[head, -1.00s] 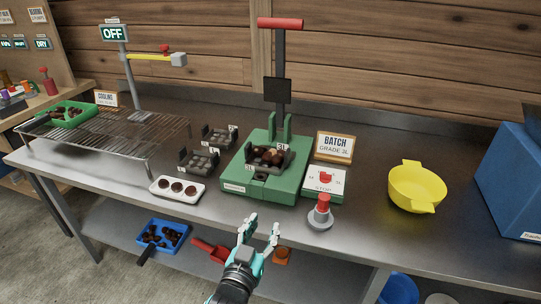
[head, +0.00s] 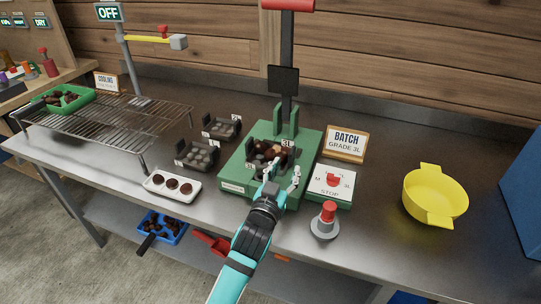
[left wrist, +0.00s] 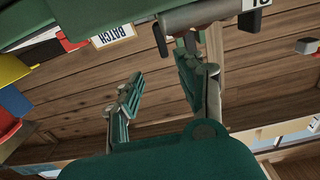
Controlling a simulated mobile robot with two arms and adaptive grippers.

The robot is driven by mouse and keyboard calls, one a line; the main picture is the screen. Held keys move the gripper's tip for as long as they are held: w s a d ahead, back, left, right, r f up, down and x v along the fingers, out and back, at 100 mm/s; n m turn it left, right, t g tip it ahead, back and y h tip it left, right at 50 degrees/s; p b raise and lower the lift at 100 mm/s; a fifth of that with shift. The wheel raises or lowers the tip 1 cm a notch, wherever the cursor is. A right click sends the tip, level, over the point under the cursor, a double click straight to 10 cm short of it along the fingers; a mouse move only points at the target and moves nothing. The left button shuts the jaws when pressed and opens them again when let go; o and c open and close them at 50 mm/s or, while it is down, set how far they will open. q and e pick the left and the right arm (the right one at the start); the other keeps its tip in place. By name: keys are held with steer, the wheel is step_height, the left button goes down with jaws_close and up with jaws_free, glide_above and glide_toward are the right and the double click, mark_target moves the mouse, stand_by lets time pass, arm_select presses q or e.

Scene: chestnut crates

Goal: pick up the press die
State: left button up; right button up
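A dark die (head: 252,160) with a 3L tag sits on the bed of the green press (head: 235,187), with brown chestnuts in it. Two similar dark dies, one at the back (head: 222,128) and one nearer (head: 197,157), lie on the bench left of the press. My left gripper (head: 284,177) is at the front right of the 3L die, fingers apart, nothing between them. In the left wrist view the open fingers (left wrist: 155,90) show below a grey rounded part and a tag, probably of the die. Contact cannot be told. My right gripper is not in view.
Right of the press are a switch box (head: 331,185), a batch sign (head: 345,144), a red-knobbed metal piece (head: 325,222) and a yellow bowl (head: 434,196). A white tray (head: 172,187) and wire rack (head: 120,125) are left. The press column (head: 287,50) rises behind the die.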

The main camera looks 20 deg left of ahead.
mark_target(290, 155)
arm_select(q)
steer(key=shift+w, duration=1.15)
steer(key=w, duration=0.4)
steer(key=shift+w+a+p, duration=0.25)
steer(key=shift+a+p, duration=0.05)
steer(key=shift+p, duration=0.05)
steer(key=shift+w, duration=0.25)
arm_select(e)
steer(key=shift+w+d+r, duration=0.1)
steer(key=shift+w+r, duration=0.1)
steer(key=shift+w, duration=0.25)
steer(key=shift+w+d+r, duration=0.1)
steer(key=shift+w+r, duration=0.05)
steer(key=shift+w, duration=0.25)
arm_select(q)
steer(key=shift+c, duration=0.2)
jaws_close()
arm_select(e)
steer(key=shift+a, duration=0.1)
